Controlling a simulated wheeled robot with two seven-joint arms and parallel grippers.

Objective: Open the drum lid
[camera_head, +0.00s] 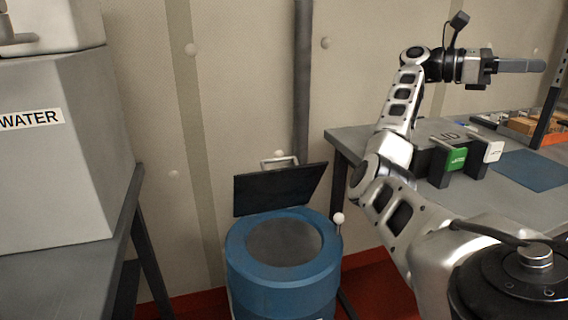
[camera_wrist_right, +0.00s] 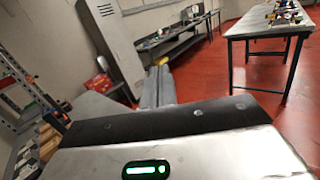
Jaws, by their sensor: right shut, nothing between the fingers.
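A blue drum (camera_head: 283,285) stands on the floor between the two tables in the head view. Its dark square lid (camera_head: 278,190) is raised and tilted back behind the round top, with a pale handle (camera_head: 279,162) at its upper edge. The drum's top shows a grey round area inside the blue rim. My right gripper (camera_head: 540,66) is shut and empty, held high above the right-hand table, well away from the drum. Its closed fingers (camera_wrist_right: 160,86) show in the right wrist view, pointing out over the room. My left gripper is not in view.
A grey container labelled WATER (camera_head: 60,150) stands on the left table. The right table (camera_head: 345,138) holds a dark box with green and white blocks, a blue mat (camera_head: 530,170) and trays. A white-knobbed rod (camera_head: 338,219) stands beside the drum. A wall is close behind.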

